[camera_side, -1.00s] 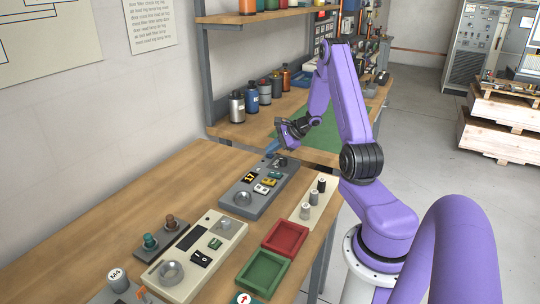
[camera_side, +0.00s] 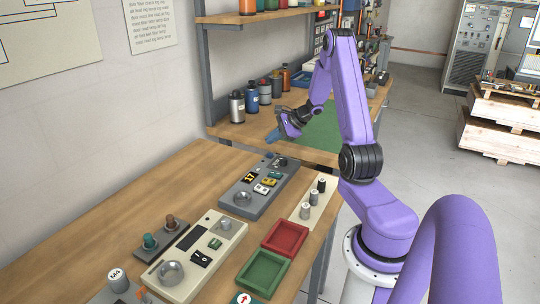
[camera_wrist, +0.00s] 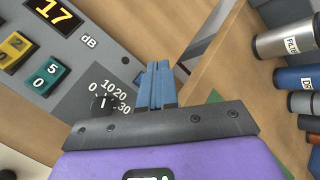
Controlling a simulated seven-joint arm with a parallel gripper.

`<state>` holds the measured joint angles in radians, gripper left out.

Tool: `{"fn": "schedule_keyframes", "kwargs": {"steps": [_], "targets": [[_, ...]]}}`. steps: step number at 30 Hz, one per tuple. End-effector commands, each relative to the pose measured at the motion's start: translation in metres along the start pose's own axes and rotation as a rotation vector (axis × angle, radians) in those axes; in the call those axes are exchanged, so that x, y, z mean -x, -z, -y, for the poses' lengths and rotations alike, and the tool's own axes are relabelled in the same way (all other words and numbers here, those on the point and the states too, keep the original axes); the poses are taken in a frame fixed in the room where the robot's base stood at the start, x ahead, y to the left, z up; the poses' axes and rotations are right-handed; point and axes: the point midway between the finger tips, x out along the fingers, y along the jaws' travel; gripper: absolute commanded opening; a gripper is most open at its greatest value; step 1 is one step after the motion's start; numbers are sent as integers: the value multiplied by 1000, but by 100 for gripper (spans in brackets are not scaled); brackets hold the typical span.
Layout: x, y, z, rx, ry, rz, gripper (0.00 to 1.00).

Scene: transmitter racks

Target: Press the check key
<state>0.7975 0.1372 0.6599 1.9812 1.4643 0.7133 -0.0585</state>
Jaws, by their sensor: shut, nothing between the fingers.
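My gripper (camera_side: 273,136) is shut and empty, its blue fingertips held in the air above the far end of a grey panel (camera_side: 232,190). The panel has a dark display with yellow digits (camera_side: 251,176), yellow and green rocker keys (camera_side: 275,175) and a round dish-like part. In the wrist view the shut fingertips (camera_wrist: 155,68) are beside the panel's end, near a black knob (camera_wrist: 103,103) with a 0–30 scale. The display (camera_wrist: 55,12) reads 17 dB; a yellow key (camera_wrist: 12,48) and a green key (camera_wrist: 45,75) show left. No label reading "check" is legible.
A cream panel (camera_side: 180,280) with black and green keys stands nearer. Red (camera_side: 287,238) and green (camera_side: 263,272) trays and a strip with several small cylinders lie right. Several bottles (camera_side: 237,108) stand on the far bench beyond a gap. Bare wood lies left.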

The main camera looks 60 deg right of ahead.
Motion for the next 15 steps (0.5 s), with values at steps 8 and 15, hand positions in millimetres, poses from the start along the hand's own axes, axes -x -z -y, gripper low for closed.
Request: {"fn": "schedule_keyframes", "kwargs": {"steps": [8, 15], "targets": [[15, -11, 11, 1, 1, 0, 0], [16, -12, 12, -1, -1, 1, 0]]}}
